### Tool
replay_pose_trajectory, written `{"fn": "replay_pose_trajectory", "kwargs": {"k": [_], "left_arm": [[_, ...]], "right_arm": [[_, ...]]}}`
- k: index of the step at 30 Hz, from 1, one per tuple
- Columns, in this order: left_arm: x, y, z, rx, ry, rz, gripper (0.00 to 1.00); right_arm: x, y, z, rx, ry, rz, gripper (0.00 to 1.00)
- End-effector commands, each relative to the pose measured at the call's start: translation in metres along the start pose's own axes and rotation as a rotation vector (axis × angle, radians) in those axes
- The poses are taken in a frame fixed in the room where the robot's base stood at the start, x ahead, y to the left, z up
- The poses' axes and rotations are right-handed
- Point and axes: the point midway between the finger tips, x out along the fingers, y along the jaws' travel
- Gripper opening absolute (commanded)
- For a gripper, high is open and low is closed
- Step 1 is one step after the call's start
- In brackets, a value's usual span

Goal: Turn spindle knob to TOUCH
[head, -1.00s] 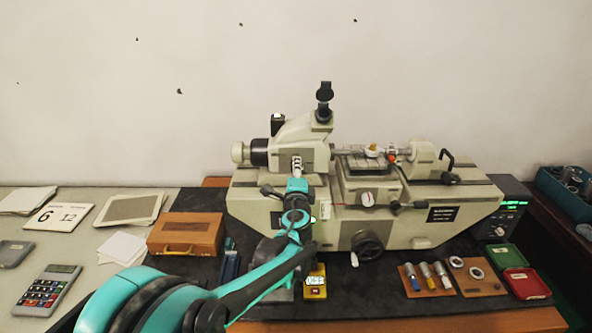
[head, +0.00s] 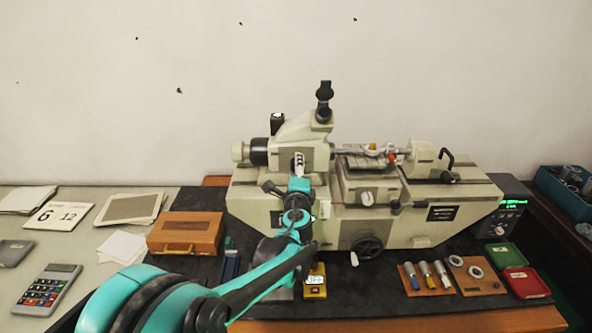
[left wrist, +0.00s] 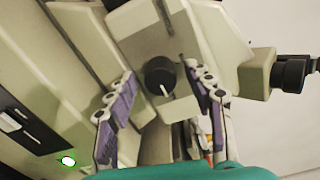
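A black round knob (left wrist: 160,77) with a white pointer line sits on the beige measuring machine (head: 260,215). In the left wrist view the knob lies between the two fingers of my left gripper (left wrist: 159,72). The purple-padded fingers are apart, with a gap visible on each side of the knob. No TOUCH marking can be read. My right gripper is not in view.
A handwheel (head: 367,246) and a lever knob (head: 397,207) stand out from the machine's front. A wooden case (head: 185,233) stands left of my arm. A small yellow display box (head: 315,288) is close beside my forearm. Ring boards and trays lie at right.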

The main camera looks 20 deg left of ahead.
Motion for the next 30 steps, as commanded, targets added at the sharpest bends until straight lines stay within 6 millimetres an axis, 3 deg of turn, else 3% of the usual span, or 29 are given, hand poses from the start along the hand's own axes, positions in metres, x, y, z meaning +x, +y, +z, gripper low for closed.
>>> {"fn": "replay_pose_trajectory", "kwargs": {"k": [10, 24, 30], "left_arm": [[-0.009, -0.001, 0.0, 0.0, 0.001, 0.0, 0.52], [-0.101, 0.0, 0.0, 0.0, 0.002, 0.0, 0.52], [-0.119, 0.0, 0.0, 0.0, 0.0, 0.0, 0.52]], "right_arm": [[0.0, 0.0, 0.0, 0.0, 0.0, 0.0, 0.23], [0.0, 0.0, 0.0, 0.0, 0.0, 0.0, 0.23], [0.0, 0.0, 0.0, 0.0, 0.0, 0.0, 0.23]]}}
